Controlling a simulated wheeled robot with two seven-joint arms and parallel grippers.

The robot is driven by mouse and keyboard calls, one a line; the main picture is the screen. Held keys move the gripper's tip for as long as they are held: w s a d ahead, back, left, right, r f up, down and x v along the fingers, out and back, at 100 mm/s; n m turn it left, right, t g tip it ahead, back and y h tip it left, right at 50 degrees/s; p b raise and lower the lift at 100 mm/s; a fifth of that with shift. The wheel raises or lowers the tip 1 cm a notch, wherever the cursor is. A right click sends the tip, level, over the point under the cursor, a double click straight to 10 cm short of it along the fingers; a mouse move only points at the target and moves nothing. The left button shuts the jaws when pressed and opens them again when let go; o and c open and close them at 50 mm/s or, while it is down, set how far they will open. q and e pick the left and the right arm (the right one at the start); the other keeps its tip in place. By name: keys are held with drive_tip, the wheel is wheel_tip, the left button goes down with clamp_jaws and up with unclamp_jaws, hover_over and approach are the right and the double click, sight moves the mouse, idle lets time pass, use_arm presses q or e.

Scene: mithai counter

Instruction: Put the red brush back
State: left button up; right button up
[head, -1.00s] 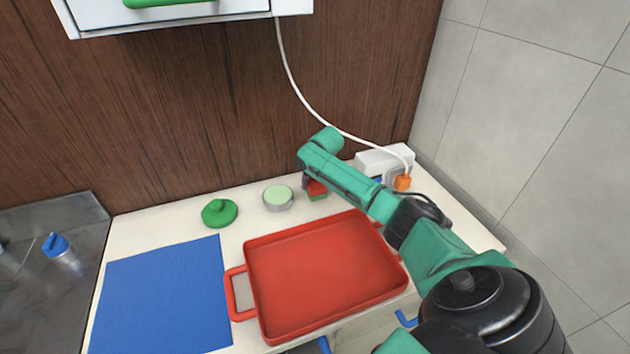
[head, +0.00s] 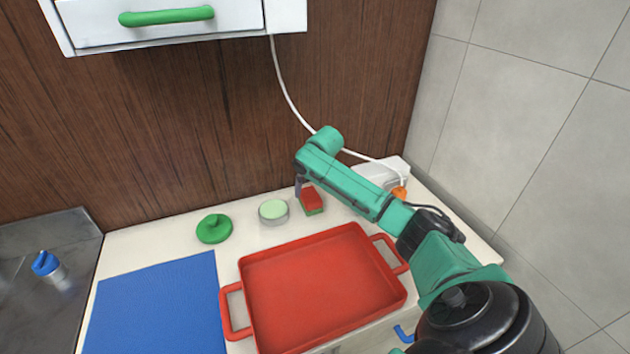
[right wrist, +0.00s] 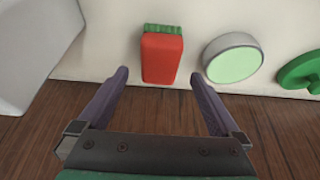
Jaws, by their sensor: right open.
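The red brush (head: 312,200), a red block with green bristles, stands on the counter near the back wall, right of a pale green-topped tin. In the right wrist view the brush (right wrist: 162,57) shows with its bristles away from the gripper. My right gripper (right wrist: 160,75) is open, with one finger to each side of the brush's near end in that picture. I cannot tell how high the fingers are above it. In the head view only a dark finger of the right gripper (head: 299,187) shows, just left of the brush. My left gripper is not in view.
A red tray (head: 320,290) lies in front of the brush. The tin (head: 273,211) and a green lid (head: 213,229) stand to its left. A white box (head: 385,172) with a cable is at right. A blue mat (head: 155,305) covers the left. A drawer (head: 165,25) hangs above.

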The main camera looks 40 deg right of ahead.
drive_tip(key=v, duration=0.6)
drive_tip(key=shift+r+b, duration=0.3)
drive_tip(key=shift+b, duration=0.1)
drive_tip(key=shift+s, duration=0.15)
